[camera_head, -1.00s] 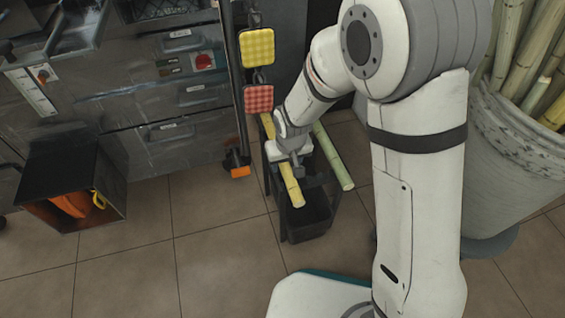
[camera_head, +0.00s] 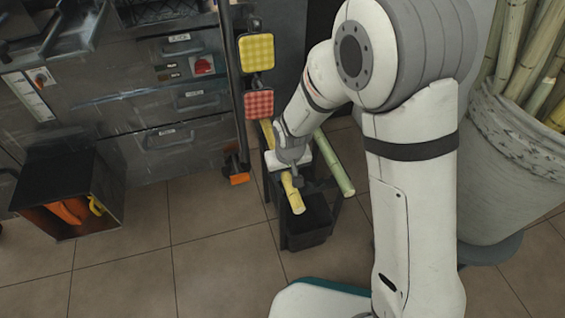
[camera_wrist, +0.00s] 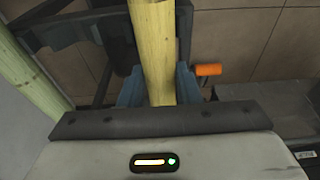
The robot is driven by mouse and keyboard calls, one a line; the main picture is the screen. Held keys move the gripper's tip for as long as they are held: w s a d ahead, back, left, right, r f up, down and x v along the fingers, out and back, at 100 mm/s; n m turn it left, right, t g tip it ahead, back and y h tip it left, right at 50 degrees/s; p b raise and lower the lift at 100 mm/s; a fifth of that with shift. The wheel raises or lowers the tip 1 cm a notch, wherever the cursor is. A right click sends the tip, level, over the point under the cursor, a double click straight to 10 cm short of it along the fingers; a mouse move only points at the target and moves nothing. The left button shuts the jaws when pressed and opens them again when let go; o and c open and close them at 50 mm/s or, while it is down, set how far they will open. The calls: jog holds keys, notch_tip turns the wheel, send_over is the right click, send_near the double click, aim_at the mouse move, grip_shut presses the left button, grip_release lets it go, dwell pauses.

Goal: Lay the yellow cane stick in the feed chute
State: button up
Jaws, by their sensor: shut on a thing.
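The yellow cane stick (camera_head: 288,190) slants near the black bin-like stand in the head view. My gripper (camera_head: 294,172) is shut on its middle. The wrist view shows the yellow cane stick (camera_wrist: 154,45) between the two blue-grey fingers of my gripper (camera_wrist: 158,88), running away from the palm. The stick's near end shows below the gripper in the head view, and its other end shows above the gripper under the red pad. I cannot tell whether the stick touches the stand. I cannot pick out the feed chute with certainty.
A green cane stick (camera_head: 334,163) lies to the right, over the black stand (camera_head: 304,238). A yellow pad (camera_head: 257,52) and a red pad (camera_head: 259,103) hang behind. A grey bucket (camera_head: 508,180) of canes stands right. An open black box (camera_head: 60,180) is left. Floor in front is clear.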

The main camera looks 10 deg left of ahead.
aim_at(295, 195)
jog(key=shift+c, duration=1.1)
jog(key=shift+d, duration=0.1)
jog(key=shift+r, duration=0.1)
jog(key=shift+r+p, duration=1)
jog(key=shift+r, duration=0.2)
jog(key=shift+s+d+r+p, duration=0.15)
jog(key=shift+s+d+r, duration=0.2)
jog(key=shift+s+d, duration=0.7)
jog(key=shift+s+d+r+p, duration=0.15)
jog(key=shift+s+d+r, duration=0.3)
jog(key=shift+s, duration=1.05)
jog(key=shift+s+d+r+p, duration=0.15)
jog(key=shift+s+d+r, duration=0.1)
jog(key=shift+s+d, duration=0.8)
notch_tip(295, 195, up, 8)
jog(key=p, duration=0.6)
jog(key=shift+s+a, duration=0.2)
jog(key=shift+a, duration=0.1)
jog(key=shift+f, duration=0.1)
